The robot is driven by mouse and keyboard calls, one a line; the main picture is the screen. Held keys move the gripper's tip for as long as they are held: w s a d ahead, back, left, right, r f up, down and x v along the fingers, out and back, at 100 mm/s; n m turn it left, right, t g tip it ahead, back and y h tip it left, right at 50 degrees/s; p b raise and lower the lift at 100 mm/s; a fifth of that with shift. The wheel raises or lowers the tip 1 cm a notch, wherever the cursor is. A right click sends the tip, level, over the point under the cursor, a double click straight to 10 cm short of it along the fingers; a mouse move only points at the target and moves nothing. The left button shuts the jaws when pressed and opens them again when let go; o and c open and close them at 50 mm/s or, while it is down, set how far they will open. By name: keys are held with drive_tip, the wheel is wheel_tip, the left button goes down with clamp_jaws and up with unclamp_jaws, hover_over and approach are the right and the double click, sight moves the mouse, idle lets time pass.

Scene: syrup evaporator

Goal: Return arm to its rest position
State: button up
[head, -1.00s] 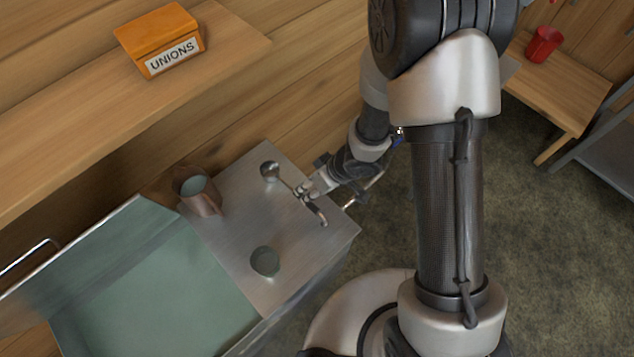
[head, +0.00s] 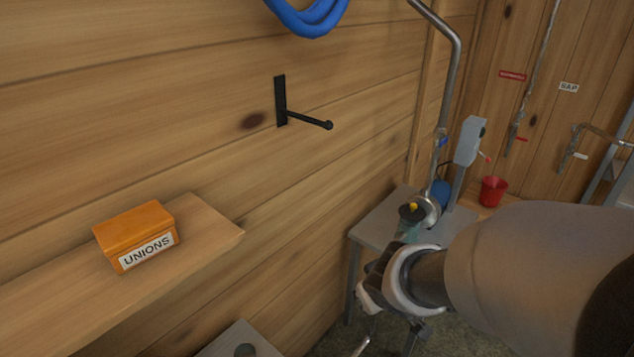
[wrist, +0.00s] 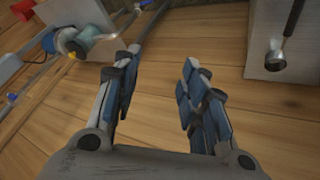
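My gripper (wrist: 160,75) is open in the wrist view, its two dark, blue-grey fingers apart with only wooden boards showing between them. In the head view my arm reaches in from the right, and its dark wrist end is in front of the pump stand; the fingertips are hard to make out there. A ladle with a dark handle (wrist: 289,32) shows at the upper right of the wrist view, on or over a grey metal surface (wrist: 262,64), apart from my fingers.
An orange UNIONS box (head: 135,232) sits on a wooden shelf (head: 205,222) at left. A black wall hook (head: 300,115) sticks out above. A grey stand (head: 377,229) with a pump and pipe is behind my wrist. A red bucket (head: 493,191) is at right.

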drive_tip(key=s+d+r+m+h, duration=0.1)
drive_tip(key=s+d+r+m, duration=0.1)
drive_tip(key=s+d+r, duration=0.35)
drive_tip(key=s+a+r+m+g+y, duration=0.1)
drive_tip(key=s+r, duration=0.1)
drive_tip(key=s, duration=0.5)
drive_tip(key=s+a+r+m, duration=0.1)
drive_tip(key=s+a+r, duration=0.1)
drive_tip(key=s, duration=0.5)
drive_tip(key=shift+s+a+r+m+g+y, duration=0.2)
drive_tip(key=shift+s+r+m+g+y, duration=0.15)
drive_tip(key=shift+r, duration=0.25)
